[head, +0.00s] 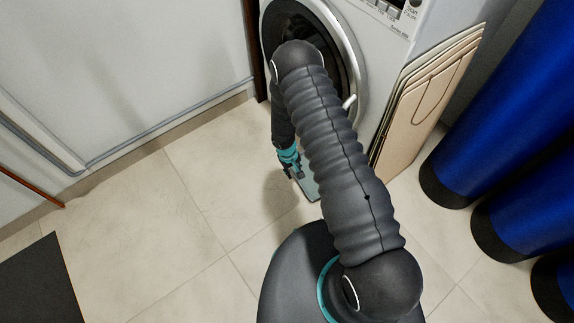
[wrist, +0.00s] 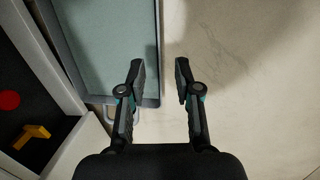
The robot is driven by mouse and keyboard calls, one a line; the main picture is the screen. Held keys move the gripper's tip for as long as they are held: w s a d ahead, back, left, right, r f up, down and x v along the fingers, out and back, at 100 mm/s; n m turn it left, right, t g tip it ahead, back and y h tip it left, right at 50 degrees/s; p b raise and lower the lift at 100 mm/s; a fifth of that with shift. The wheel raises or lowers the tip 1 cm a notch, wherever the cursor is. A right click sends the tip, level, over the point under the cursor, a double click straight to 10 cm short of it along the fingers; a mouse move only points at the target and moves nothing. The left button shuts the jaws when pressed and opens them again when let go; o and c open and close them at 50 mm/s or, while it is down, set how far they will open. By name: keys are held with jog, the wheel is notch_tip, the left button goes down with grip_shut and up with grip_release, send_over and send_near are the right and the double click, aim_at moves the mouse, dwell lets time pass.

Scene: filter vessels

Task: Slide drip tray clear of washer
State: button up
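The drip tray (wrist: 105,50), pale blue-green with a grey rim, lies on the floor at the upper left of the wrist view. In the head view a small part of it (head: 310,187) shows beside my gripper; my arm hides the rest. My gripper (wrist: 160,77) is open. In the wrist view its left finger is over the tray and its right finger over bare floor, with the tray's right rim between them; contact cannot be told. The white washer (head: 376,40) stands behind my arm, its round door partly hidden.
In the wrist view, a dark recess in a pale housing at left holds a yellow part (wrist: 31,136) and a red round part (wrist: 9,100). Beige boards (head: 415,95) lean right of the washer, near blue cylinders (head: 500,100). Tiled floor (head: 150,230) at left is clear.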

aim_at(295, 177)
jog(key=shift+d+f, duration=0.25)
jog(key=shift+f, duration=1.05)
jog(key=shift+d+f, duration=0.2)
jog(key=shift+f, duration=1.1)
grip_shut()
